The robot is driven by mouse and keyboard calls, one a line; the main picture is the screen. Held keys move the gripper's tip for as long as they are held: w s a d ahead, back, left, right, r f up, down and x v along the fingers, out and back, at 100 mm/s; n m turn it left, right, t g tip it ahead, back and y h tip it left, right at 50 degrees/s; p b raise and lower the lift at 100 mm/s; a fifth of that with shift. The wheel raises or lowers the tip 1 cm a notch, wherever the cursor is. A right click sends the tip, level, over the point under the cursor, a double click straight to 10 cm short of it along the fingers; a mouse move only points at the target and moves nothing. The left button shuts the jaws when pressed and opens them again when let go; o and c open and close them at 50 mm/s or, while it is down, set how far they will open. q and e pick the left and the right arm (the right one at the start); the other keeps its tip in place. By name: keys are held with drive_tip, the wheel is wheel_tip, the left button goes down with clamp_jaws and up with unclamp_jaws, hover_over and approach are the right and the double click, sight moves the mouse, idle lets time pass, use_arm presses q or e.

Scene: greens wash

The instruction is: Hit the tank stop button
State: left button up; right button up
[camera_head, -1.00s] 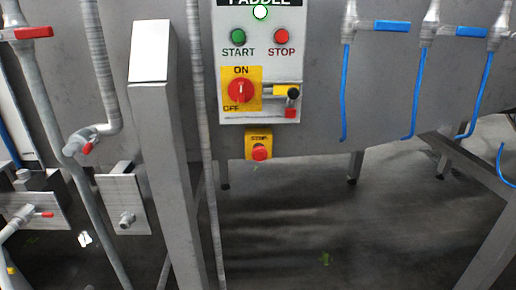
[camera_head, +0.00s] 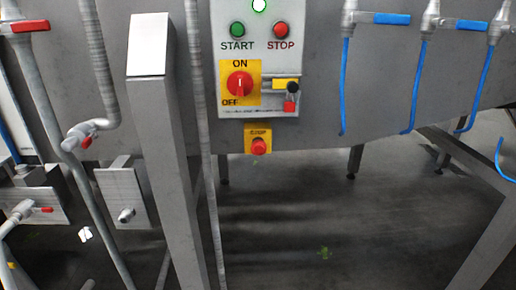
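The control panel (camera_head: 228,75) is fixed on the side of the grey metal tank (camera_head: 330,90). It carries a green START button (camera_head: 238,30), a red STOP button (camera_head: 281,30) and a red ON/OFF rotary switch (camera_head: 239,84) on a yellow plate. Below the panel is a small yellow box (camera_head: 250,132) labelled STOP, with a red mushroom button (camera_head: 259,147). A round lamp (camera_head: 259,5) at the panel top glows white with a green rim. Neither of my grippers is in view, and nothing covers the buttons.
A grey post (camera_head: 168,150) and a thin vertical pipe (camera_head: 204,160) stand left of the panel. Blue hoses (camera_head: 343,90) with blue-handled valves hang on the right. Pipes with red-handled valves (camera_head: 30,26) are at far left. The dark floor (camera_head: 300,220) below is mostly clear.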

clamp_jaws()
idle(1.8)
